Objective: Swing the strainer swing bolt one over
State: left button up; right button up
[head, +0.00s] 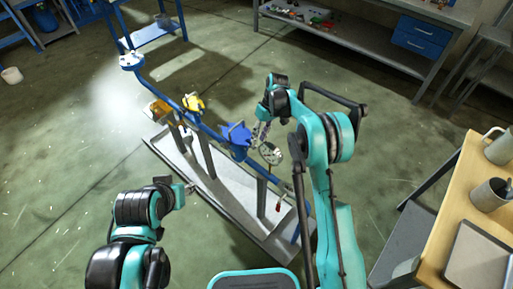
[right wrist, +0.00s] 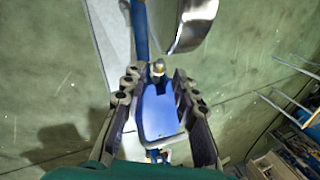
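The blue strainer (head: 237,137) sits on the pipe run in the middle of the head view. In the right wrist view its smooth blue top (right wrist: 162,108) lies between my finger pads. A small metal bolt end with a brassy tip (right wrist: 158,69), seemingly a swing bolt, stands at its upper edge between the fingertips. My right gripper (right wrist: 155,84) is open around this spot, with gaps to both fingers; I cannot tell whether it touches anything. In the head view my right arm partly hides the strainer's right side. My left gripper (head: 178,187) is off to the left, its fingers unclear.
A round gauge (head: 270,153) stands close beside the strainer. Yellow valve parts (head: 193,102) sit farther up the blue pipe. A grey tray (head: 230,205) with posts lies below. A wooden bench (head: 455,205) with metal cups is at the right. A white haze hangs at the left.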

aim_at(256, 146)
jog(key=b+x, duration=0.1)
jog(key=x, duration=0.5)
jog(key=shift+a+f+b, duration=0.1)
jog(key=shift+f+b, duration=0.1)
jog(key=shift+b, duration=0.2)
grip_shut()
